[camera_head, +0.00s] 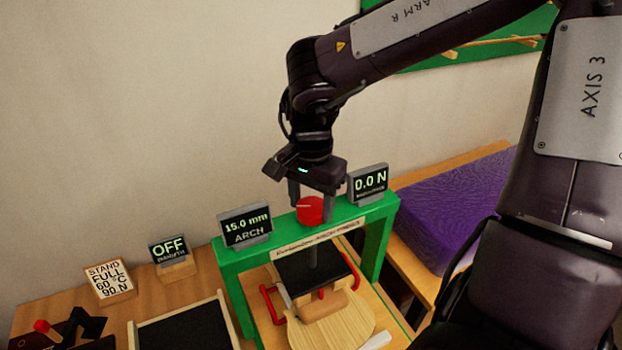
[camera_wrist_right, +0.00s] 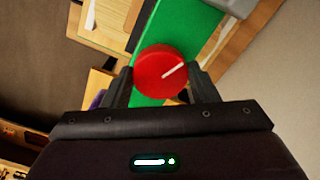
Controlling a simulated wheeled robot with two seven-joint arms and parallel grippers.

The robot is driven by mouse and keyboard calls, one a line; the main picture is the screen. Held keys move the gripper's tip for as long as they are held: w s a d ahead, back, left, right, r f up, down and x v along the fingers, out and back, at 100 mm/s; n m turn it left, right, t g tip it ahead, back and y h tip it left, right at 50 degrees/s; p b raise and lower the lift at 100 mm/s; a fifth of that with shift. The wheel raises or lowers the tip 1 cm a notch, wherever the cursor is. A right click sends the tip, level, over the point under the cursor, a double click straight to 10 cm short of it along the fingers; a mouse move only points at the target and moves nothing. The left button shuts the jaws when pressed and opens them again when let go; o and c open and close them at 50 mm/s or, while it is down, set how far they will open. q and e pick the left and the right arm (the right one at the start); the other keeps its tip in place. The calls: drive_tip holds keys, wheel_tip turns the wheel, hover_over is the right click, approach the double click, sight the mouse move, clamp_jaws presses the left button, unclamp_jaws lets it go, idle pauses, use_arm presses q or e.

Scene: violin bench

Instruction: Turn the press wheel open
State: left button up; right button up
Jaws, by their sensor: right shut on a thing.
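The press wheel (camera_head: 310,210) is a red round knob with a white line on top, above the green press frame (camera_head: 290,232). My right gripper (camera_head: 312,204) comes down over it from above and is shut on it, one finger on each side. In the right wrist view the red wheel (camera_wrist_right: 162,72) sits between the two fingers (camera_wrist_right: 160,82), its white line pointing to the upper right. A dark pressing block (camera_head: 318,274) hangs on the screw under the frame, above a light wooden plate (camera_head: 345,332). My left gripper is not in view.
A display reading 15.0 mm ARCH (camera_head: 246,226) and one reading 0.0 N (camera_head: 369,184) stand on the frame. An OFF display (camera_head: 170,249) and a sign reading STAND FULL 60 °C 90 N (camera_head: 109,281) stand left.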

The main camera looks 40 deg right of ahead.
sight(312, 207)
drive_tip(key=n, duration=0.4)
drive_tip(key=shift+n, duration=0.4)
drive_tip(key=shift+p, duration=0.3)
drive_tip(key=o, duration=1)
drive_tip(key=shift+c, duration=0.2)
wheel_tip(312, 207, up, 8)
drive_tip(key=shift+f+b, duration=0.1)
drive_tip(key=shift+b, duration=0.4)
